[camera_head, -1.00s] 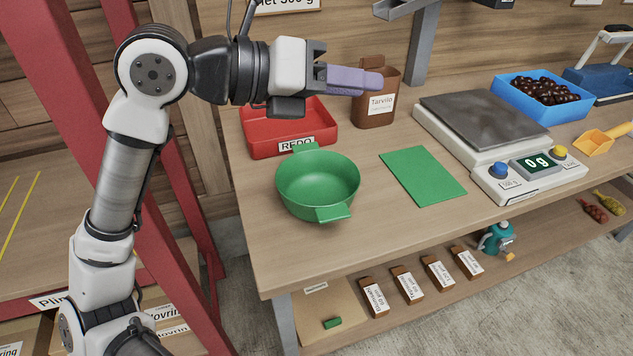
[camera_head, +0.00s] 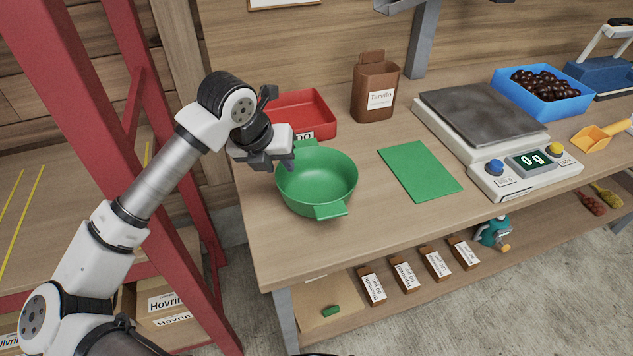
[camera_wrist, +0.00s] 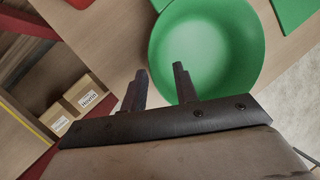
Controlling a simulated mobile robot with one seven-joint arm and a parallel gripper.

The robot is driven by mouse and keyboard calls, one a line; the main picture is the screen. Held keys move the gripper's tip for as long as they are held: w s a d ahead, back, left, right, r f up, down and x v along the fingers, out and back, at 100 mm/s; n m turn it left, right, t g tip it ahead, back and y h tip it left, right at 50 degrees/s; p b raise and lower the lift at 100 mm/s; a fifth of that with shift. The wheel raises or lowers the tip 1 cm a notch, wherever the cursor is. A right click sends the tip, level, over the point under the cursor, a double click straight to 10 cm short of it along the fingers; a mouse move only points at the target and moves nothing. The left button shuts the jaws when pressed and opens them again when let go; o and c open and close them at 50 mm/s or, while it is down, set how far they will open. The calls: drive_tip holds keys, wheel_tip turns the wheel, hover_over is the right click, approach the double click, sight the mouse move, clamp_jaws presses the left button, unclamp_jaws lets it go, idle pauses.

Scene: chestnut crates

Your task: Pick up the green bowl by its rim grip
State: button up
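The green bowl (camera_head: 317,192) stands upright on the workbench near its left end, with one tab handle facing the front and the other at the back. My gripper (camera_head: 286,164) is at the bowl's left rim, pointing to the lower right. In the wrist view my gripper (camera_wrist: 160,72) is open, with two dark fingers apart. The bowl (camera_wrist: 210,50) fills the upper middle there. The left finger shows outside the rim and the right finger in front of the bowl's inside. I cannot tell whether the fingertips reach below the rim or touch it.
A red tray (camera_head: 322,118) stands behind the bowl, partly hidden by my gripper. A green mat (camera_head: 420,171) lies to the right, then a scale (camera_head: 525,180) reading 0 g. A brown container (camera_head: 374,92) stands at the back. A red rack post (camera_head: 120,150) rises left of the bench.

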sight(279, 172)
drive_tip(key=shift+s+a+p+x, duration=0.15)
drive_tip(key=shift+p+x, duration=0.35)
drive_tip(key=shift+x, duration=0.85)
drive_tip(key=shift+s+a+p+x, duration=0.15)
drive_tip(key=shift+p+x, duration=0.35)
drive_tip(key=shift+x, duration=0.85)
drive_tip(key=shift+f, duration=0.1)
clamp_jaws()
